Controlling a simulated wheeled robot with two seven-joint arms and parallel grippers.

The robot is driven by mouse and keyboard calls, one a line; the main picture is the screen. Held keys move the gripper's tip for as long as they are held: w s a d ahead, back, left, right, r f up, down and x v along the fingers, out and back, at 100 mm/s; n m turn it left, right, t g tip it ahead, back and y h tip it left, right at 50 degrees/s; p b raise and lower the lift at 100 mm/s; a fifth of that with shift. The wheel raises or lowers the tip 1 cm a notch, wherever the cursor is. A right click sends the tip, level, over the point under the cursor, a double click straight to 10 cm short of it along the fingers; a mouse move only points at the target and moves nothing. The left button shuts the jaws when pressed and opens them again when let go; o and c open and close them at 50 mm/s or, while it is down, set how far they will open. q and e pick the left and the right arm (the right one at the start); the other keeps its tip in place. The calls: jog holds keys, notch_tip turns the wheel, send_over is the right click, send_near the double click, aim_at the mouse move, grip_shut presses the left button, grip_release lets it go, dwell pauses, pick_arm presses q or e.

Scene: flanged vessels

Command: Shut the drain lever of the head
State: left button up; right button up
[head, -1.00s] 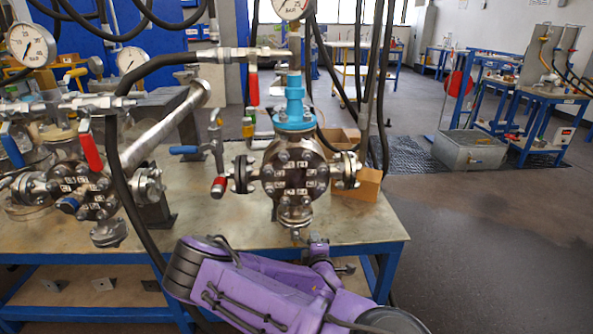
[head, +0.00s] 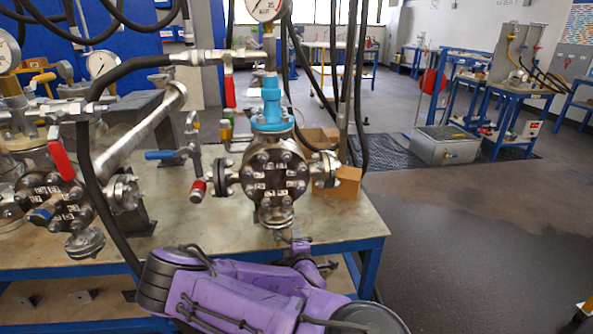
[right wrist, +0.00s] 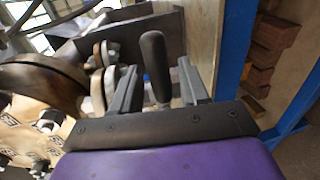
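The head is a round steel flanged vessel (head: 275,172) with a blue fitting on top, standing over the front of the bench. In the right wrist view a black lever handle (right wrist: 156,66) stands between my fingers; I take it for the drain lever. My right gripper (right wrist: 159,86) is open around this handle, with a gap visible on each side. In the head view my right gripper (head: 301,245) is just below the vessel's bottom flange, where the lever is hard to make out. My left gripper is not in view.
A second flanged vessel (head: 52,200) with a red-handled lever (head: 61,155) stands at the left. A blue-handled valve (head: 160,155) and a cardboard box (head: 345,182) are near the middle vessel. Black hoses hang around it. The bench's blue front edge (head: 345,247) is close to my arm.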

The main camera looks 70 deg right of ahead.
jog(key=shift+a, duration=0.1)
jog(key=v, duration=1)
jog(key=shift+b, duration=0.3)
jog(key=shift+s+a+r, duration=0.1)
jog(key=shift+r, duration=0.05)
